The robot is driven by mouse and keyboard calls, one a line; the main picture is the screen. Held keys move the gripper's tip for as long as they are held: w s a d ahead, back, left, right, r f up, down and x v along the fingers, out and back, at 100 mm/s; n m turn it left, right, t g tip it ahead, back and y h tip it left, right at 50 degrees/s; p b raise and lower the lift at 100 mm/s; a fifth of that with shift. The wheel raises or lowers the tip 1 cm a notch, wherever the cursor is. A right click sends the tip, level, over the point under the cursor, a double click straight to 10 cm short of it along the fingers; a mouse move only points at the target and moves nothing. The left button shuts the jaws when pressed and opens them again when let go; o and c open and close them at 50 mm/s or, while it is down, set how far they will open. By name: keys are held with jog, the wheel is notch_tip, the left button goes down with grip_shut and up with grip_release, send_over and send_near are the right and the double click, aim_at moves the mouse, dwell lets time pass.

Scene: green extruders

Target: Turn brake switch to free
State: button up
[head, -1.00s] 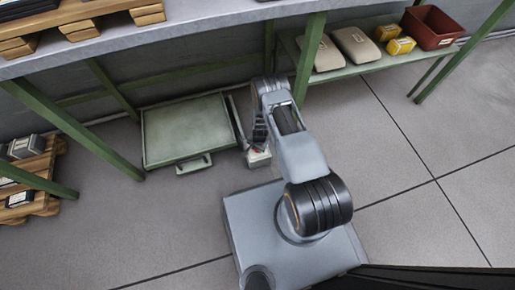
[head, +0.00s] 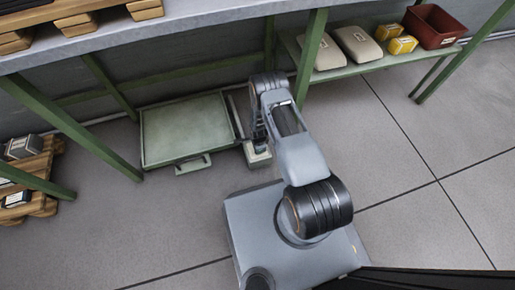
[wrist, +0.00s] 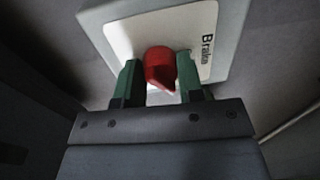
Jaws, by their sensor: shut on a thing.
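The brake switch is a red knob (wrist: 160,68) on a white plate marked "Brake" (wrist: 207,55), on a pale box, in the wrist view. My gripper (wrist: 158,80) has its two green fingers on either side of the red knob and is shut on it. The knob's pointed end faces toward my gripper and a little to the right. Any position marks around the knob are hidden or too small to read. In the head view the pale switch box (head: 258,157) stands on the floor under my wrist, and the knob is hidden there.
A green flat tray-like platform with a handle (head: 185,130) lies just left of the box. A green-legged bench (head: 200,40) stands above and behind. A low shelf at right holds a red bin (head: 432,27) and yellow boxes (head: 402,45). The floor at right is clear.

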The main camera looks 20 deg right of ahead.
jog(key=shift+d+m, duration=0.1)
jog(key=shift+m, duration=0.3)
jog(key=o, duration=0.7)
jog(key=shift+o, duration=1.1)
notch_tip(320, 180, up, 14)
jog(key=p, duration=0.5)
jog(key=shift+s+p, duration=0.35)
jog(key=shift+p, duration=0.05)
jog(key=shift+f, duration=0.1)
